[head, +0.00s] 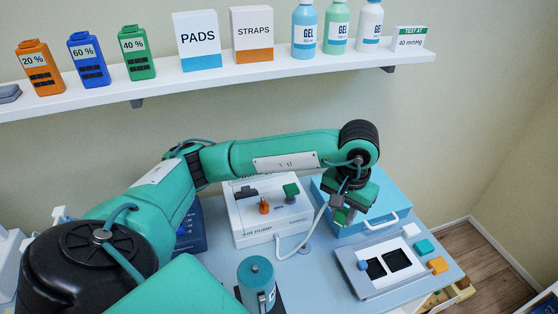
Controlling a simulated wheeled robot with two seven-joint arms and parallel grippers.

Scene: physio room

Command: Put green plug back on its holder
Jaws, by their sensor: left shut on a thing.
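My left gripper (345,211) points down over the front left of the blue case, to the right of the air pump. It is shut on a small piece at the end of the pale hose (317,222); this seems to be the green plug, mostly hidden by the fingers. The hose runs from the front of the white air pump (244,236). On the pump's top stand a green block-shaped fitting (291,190), an orange one (264,207) and a dark one (246,192). I cannot tell which is the holder. My right gripper is not in view.
A blue case (325,194) with a white handle stands right of the pump. In front is a grey tray (375,288) with dark recesses, beside a teal block (424,247) and an orange block (438,266). A teal canister (256,284) stands in front. A shelf (200,80) hangs above.

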